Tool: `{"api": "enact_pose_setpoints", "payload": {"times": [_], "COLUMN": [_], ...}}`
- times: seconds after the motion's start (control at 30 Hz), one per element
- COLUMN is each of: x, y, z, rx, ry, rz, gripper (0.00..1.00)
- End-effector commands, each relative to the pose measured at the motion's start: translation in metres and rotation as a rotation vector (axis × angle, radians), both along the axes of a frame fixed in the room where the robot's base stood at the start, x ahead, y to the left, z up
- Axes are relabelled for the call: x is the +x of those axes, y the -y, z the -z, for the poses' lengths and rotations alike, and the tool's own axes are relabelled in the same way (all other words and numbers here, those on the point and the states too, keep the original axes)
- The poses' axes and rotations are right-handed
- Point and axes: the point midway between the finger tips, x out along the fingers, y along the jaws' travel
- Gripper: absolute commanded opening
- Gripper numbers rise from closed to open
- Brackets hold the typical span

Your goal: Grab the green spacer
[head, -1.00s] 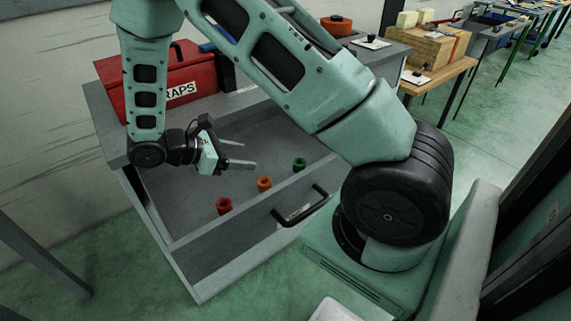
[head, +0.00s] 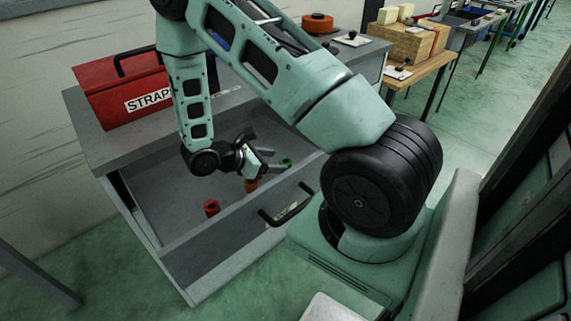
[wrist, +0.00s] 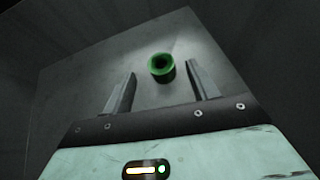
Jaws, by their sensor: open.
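The green spacer (head: 286,162) stands in the open grey drawer (head: 150,210), at the right end of a row of spacers. In the wrist view the green spacer (wrist: 161,67) is a short ring with a dark hole, seen ahead of and between my fingers, nearer the right one. My gripper (head: 279,160) is open and empty in the drawer, close to the green spacer. In the wrist view my gripper (wrist: 160,90) shows both fingers spread apart, with neither touching the spacer.
An orange spacer (head: 251,186) stands partly hidden below my gripper, and a red spacer (head: 211,208) stands further left. The drawer's front wall with its black handle (head: 287,206) is close by. A red STRAPS box (head: 120,90) sits on the cabinet top.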

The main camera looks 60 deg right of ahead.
Motion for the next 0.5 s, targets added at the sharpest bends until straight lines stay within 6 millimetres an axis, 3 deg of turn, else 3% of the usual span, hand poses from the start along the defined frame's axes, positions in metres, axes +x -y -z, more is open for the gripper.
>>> {"api": "enact_pose_setpoints", "payload": {"times": [0.2,0.47,0.5], "x": [-0.012,-0.013,-0.013], "y": [0.022,0.025,0.025], "z": [0.012,0.014,0.014], "rx": [-0.001,-0.001,-0.001], "ry": [-0.002,0.001,0.001], "rz": [0.0,0.0,0.0], "gripper": [0.59,0.59,0.53]}}
